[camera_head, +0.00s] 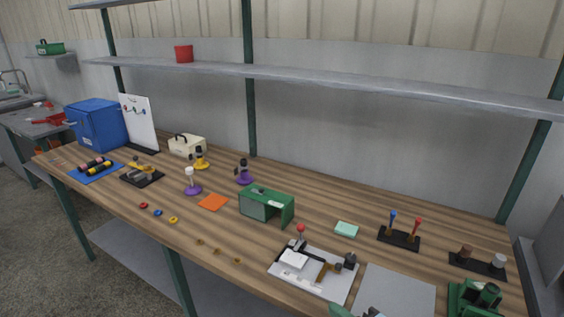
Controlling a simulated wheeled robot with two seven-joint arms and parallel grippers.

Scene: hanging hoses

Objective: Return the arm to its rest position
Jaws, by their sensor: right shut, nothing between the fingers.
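My right gripper (348,311) just shows at the bottom edge, near the front of the wooden workbench (330,215). Only a small part of it is in the picture, and the rest is cut off. It is shut and empty, below the white tray and left of the grey plate. My left gripper is not in view. A white upright board (137,118) with small coloured pieces on it stands at the far left of the bench.
A blue box (97,123) stands at the back left. A green open box (267,205), a white tray (313,272), a grey plate (397,291) and a green device (475,299) stand on the bench. A shelf (330,82) runs above. The middle back is fairly clear.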

